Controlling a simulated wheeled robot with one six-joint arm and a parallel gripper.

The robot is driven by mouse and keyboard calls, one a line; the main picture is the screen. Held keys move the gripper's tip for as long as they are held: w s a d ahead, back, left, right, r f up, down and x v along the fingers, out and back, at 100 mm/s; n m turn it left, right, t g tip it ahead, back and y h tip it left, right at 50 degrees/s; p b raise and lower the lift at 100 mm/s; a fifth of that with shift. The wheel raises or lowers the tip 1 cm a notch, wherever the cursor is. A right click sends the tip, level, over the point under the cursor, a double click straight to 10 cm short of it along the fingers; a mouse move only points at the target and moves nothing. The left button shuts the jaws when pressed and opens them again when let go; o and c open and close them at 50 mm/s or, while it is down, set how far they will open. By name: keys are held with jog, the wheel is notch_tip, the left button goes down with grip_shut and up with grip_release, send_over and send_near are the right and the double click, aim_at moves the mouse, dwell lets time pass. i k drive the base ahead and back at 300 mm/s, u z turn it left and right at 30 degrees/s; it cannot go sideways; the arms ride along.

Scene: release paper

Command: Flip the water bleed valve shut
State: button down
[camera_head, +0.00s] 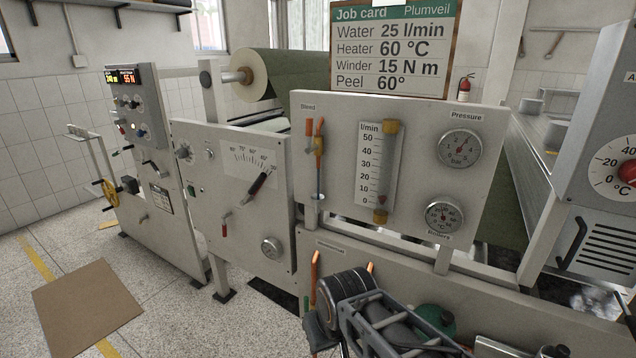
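The water bleed valve (319,145) is on the grey front panel under the label "Bleed". It has a small brass body with a thin tube running down to a small cup (315,212). An orange-red lever (320,127) points upright above the body, roughly in line with the tube. A second orange-red upright piece (309,127) stands just left of it. My gripper (345,288) is at the bottom centre, below and slightly right of the valve and apart from it. Its fingers are not clearly visible, so I cannot tell whether it is open.
A flow tube (376,165) marked l/min stands right of the valve, beside round pressure (460,149) and rollers (444,216) gauges. Two orange upright pieces show near my gripper, the left one (315,266) clearer. A job card (393,48) stands behind the panel.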

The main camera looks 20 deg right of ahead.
aim_at(309, 148)
jog(key=u, duration=0.5)
jog(key=i, duration=0.75)
jog(key=u, duration=0.3)
